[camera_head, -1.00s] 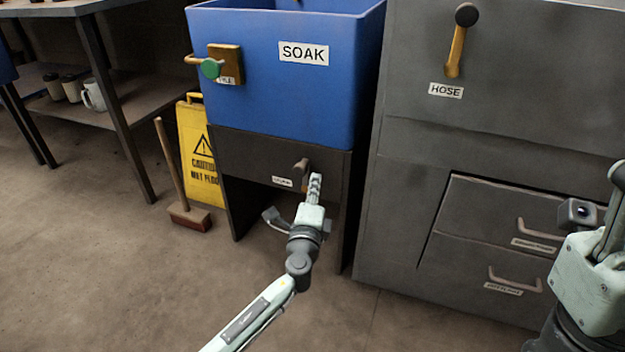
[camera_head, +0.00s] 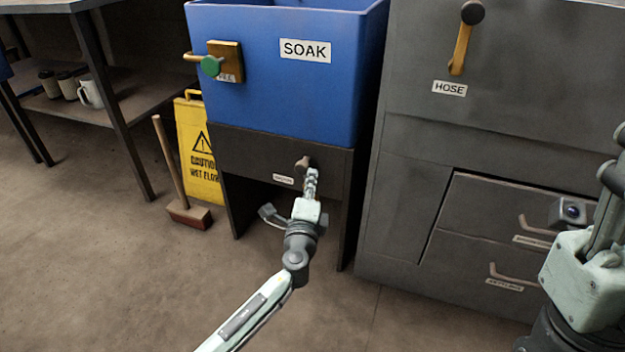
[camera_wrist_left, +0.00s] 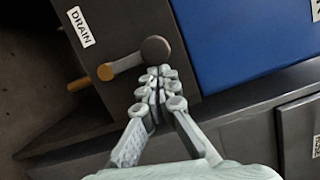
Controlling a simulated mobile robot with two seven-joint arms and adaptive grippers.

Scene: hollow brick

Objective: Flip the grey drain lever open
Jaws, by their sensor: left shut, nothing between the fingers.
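The drain lever (camera_head: 303,162) is on the dark panel under the blue soak tub, beside its small label (camera_head: 283,180). In the left wrist view the lever (camera_wrist_left: 127,64) is a grey bar running from an orange-brown pivot to a round dark knob. The label DRAIN (camera_wrist_left: 81,27) is above and left of it. My left gripper (camera_head: 311,172) is shut and empty, its fingertips close to the knob. In the left wrist view the fingertips (camera_wrist_left: 160,71) are just below the knob; I cannot tell whether they touch. My right gripper (camera_head: 608,190) is at the right edge, its fingers unclear.
The blue SOAK tub (camera_head: 270,105) has a green-knobbed valve (camera_head: 211,66). A grey cabinet (camera_head: 410,190) with a HOSE lever (camera_head: 462,45) and drawers stands to the right. A yellow caution sign (camera_head: 197,150) and a broom (camera_head: 188,213) stand left. Floor in front is open.

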